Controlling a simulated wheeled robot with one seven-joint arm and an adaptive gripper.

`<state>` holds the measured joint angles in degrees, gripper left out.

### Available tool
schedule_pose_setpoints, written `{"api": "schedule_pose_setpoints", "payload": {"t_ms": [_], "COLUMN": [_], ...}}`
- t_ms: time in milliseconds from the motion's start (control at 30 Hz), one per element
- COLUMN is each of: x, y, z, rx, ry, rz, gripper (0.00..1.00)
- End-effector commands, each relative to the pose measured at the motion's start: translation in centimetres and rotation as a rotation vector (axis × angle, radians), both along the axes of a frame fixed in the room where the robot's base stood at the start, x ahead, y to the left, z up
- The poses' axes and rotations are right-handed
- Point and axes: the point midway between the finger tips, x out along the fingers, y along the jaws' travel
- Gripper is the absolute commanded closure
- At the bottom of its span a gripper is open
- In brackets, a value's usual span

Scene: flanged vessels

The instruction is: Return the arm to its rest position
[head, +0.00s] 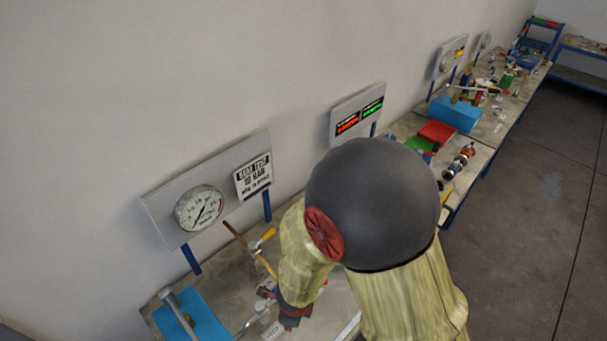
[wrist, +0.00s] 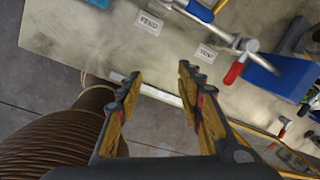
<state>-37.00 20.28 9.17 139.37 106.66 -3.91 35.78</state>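My arm fills the lower middle of the head view, bent at a large dark round joint, and hides part of the near bench. My gripper (wrist: 158,76) shows in the wrist view with its two yellow and dark fingers spread apart. Nothing is between the fingers. Behind them are the pale bench top (wrist: 85,35) and its edge, with floor below. In the head view the fingers cannot be made out clearly.
Metal pipework with a red-handled valve (wrist: 235,72) and a blue block (wrist: 285,78) stand on the bench. A gauge (head: 199,209) on a grey panel stands behind the near bench. More cluttered benches run to the far right. Floor (head: 535,210) at right is clear.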

Motion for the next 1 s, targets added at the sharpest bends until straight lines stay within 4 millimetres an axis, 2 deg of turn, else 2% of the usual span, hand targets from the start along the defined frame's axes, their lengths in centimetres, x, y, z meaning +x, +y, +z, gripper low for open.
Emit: {"api": "schedule_pose_setpoints", "payload": {"t_ms": [167,300,400,467,567,667,800,1000], "x": [-0.7,-1.6,-2.5,-3.2,-4.1,-4.9,-5.4,-5.4], "y": [3.5,6.3,7.3,7.1,5.5,2.6,-2.6,-10.4], "z": [1.4,3.3,5.0,5.8,6.9,7.3,7.4,6.8], "rx": [0.082,0.166,0.214,0.225,0.212,0.158,0.029,-0.209], "ry": [-0.010,-0.049,-0.095,-0.125,-0.172,-0.205,-0.219,-0.194], "rz": [0.309,0.648,0.929,1.093,1.351,1.573,1.802,1.964], "gripper": [0.63,0.63,0.63,0.63,0.63,0.63,0.63,0.63]}}
